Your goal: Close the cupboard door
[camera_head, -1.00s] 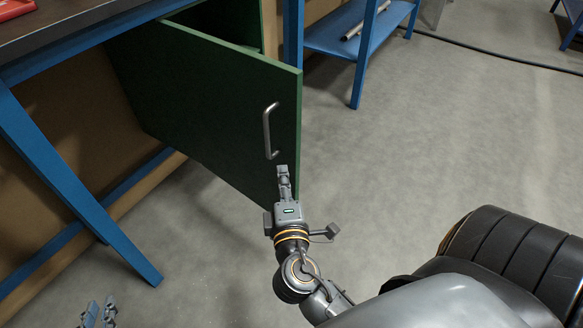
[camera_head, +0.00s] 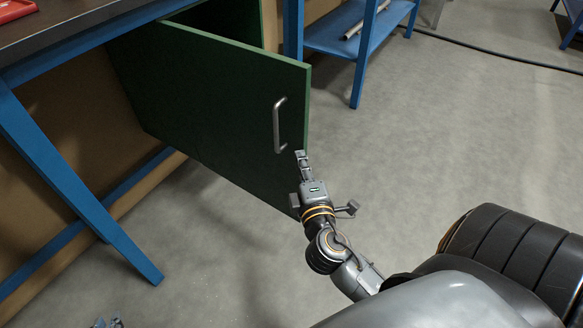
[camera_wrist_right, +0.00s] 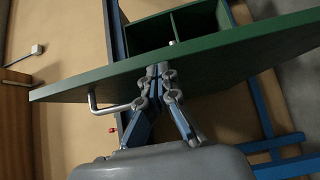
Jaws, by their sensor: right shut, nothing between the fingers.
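The green cupboard door (camera_head: 210,115) stands open, with its free edge toward the right of the head view. Its metal bar handle (camera_head: 279,125) is near that edge. My right gripper (camera_head: 302,155) is shut and empty, its tips at the door's outer face just below and right of the handle. In the right wrist view, the gripper (camera_wrist_right: 161,72) is close against the door (camera_wrist_right: 230,55), with the handle (camera_wrist_right: 115,107) to its left. Exact contact is unclear. Only the tips of my left gripper (camera_head: 108,322) show at the bottom left.
The green cupboard interior (camera_wrist_right: 160,32) shows behind the door in the wrist view. A workbench with a blue leg (camera_head: 75,190) stands at left, holding a red tray (camera_head: 15,9). A blue shelf (camera_head: 345,40) stands behind right.

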